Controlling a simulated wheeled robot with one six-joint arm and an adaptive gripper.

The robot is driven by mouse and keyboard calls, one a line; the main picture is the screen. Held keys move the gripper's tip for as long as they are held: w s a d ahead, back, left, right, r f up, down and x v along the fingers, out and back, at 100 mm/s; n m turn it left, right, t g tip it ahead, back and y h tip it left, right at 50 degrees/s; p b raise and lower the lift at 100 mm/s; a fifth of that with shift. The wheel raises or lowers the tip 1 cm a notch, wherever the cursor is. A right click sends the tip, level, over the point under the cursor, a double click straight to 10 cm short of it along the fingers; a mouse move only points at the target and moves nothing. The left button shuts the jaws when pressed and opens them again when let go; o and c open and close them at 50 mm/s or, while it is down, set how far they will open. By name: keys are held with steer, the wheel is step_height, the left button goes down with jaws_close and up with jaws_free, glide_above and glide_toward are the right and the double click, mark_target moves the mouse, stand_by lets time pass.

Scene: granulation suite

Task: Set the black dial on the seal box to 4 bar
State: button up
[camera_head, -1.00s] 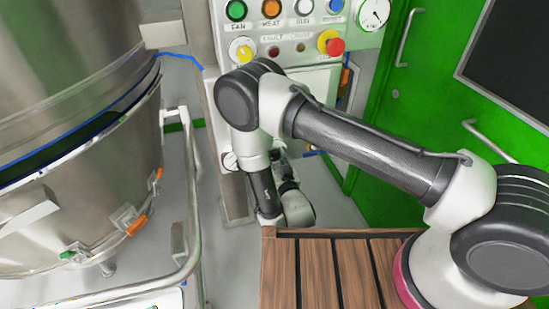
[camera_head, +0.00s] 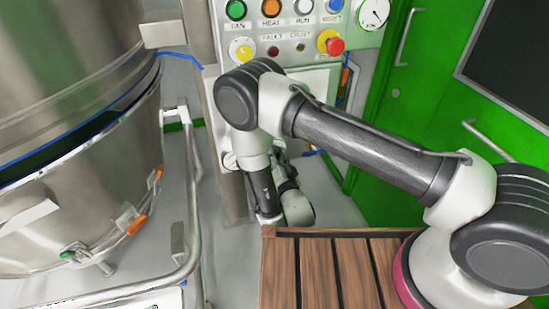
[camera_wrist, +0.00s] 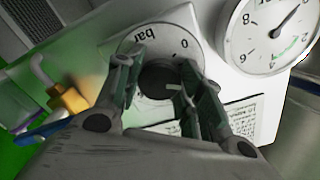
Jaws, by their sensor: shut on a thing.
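In the wrist view the black dial (camera_wrist: 157,80) sits on the pale front of the seal box (camera_wrist: 213,70). A round scale plate (camera_wrist: 150,36) around the dial shows "0" and "bar"; its other figures are hidden by my fingers. A short pale mark shows on the dial, toward the right finger. My gripper (camera_wrist: 157,88) is shut on the dial, one finger at each side. I cannot tell which value the mark meets.
A pressure gauge (camera_wrist: 270,36) is close right of the dial. A yellow fitting (camera_wrist: 68,101) is at the left. In the head view, a button panel (camera_head: 285,30) is above my arm, a steel vessel (camera_head: 80,130) with a rail (camera_head: 192,200) at left, and a green door (camera_head: 430,90) at right.

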steer(key=m, duration=1.1)
steer(key=shift+m, duration=0.4)
stand_by(0.3)
steer(key=o, duration=1)
steer(key=shift+r, duration=0.1)
